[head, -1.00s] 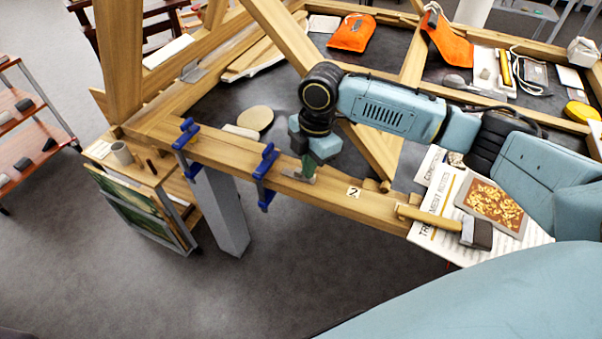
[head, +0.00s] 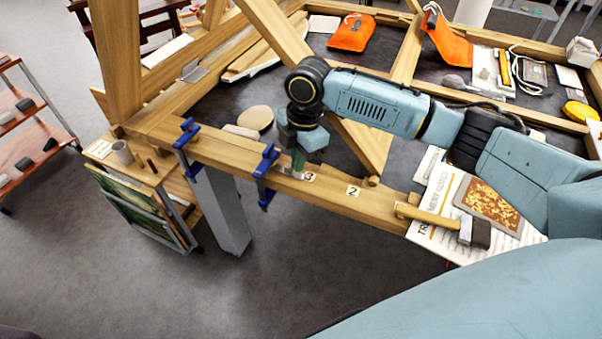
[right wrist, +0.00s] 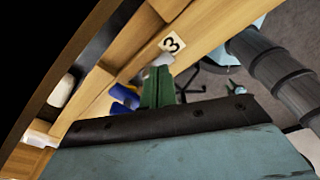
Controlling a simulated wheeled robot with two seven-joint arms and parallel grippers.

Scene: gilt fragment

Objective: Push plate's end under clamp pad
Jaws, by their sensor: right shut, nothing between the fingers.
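A small grey metal plate (head: 284,170) lies on the front wooden beam, just right of the right-hand blue clamp (head: 266,165). It is partly hidden by my right gripper (head: 299,168), which is shut and empty, pointing down at the plate's right part. In the right wrist view the green fingers (right wrist: 158,90) are together, beside the pale plate (right wrist: 163,61) and near the blue clamp (right wrist: 124,98). I cannot tell whether the plate's left end is under the clamp's pad. My left gripper is not in view.
A second blue clamp (head: 186,136) grips the beam (head: 225,150) further left. Number tags 3 (head: 309,177) and 2 (head: 353,191) are on the beam to the right. A mallet (head: 440,220) lies on papers at the right end. A diagonal wooden brace rises behind my arm.

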